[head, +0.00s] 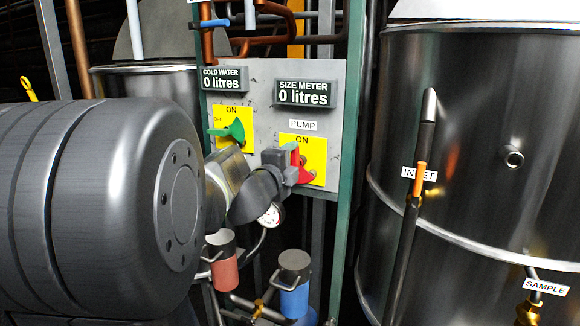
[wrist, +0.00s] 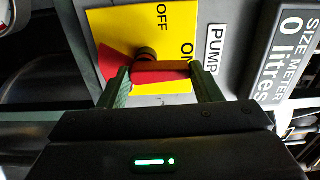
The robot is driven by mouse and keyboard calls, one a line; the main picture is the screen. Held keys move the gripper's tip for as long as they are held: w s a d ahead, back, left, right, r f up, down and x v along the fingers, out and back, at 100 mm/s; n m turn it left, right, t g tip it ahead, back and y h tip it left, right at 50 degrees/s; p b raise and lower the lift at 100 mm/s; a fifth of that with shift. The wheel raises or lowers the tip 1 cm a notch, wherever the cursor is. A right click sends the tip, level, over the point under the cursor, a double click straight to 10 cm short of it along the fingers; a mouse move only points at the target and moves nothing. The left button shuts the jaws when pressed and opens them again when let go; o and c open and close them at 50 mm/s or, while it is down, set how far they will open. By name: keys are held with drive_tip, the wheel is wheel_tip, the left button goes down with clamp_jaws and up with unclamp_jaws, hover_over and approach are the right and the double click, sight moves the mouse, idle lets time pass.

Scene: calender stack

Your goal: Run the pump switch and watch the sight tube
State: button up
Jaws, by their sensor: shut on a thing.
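The pump switch is a red handle (head: 296,155) on a yellow plate (head: 316,153) marked ON, below the PUMP label (head: 303,125). My gripper (head: 292,171) is at this handle and covers part of it in the head view. In the wrist view my gripper (wrist: 163,84) has one finger on each side of the red handle (wrist: 163,75) and is shut on it. OFF and ON both show on the yellow plate (wrist: 166,44) there. The size meter (head: 304,94) reads 0 litres. I cannot make out a sight tube for certain.
A green cold water handle (head: 233,130) sits left of the pump switch, under a meter (head: 222,79) reading 0 litres. A large steel tank (head: 480,130) with an INLET-labelled pipe (head: 427,135) stands right. Red (head: 223,268) and blue (head: 294,299) cylinders are below.

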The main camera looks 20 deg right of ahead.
drive_tip(key=shift+m, duration=0.3)
drive_tip(key=o, duration=1)
drive_tip(key=v, duration=1.3)
drive_tip(key=shift+s+a+p, duration=0.2)
drive_tip(key=shift+s+p, duration=0.15)
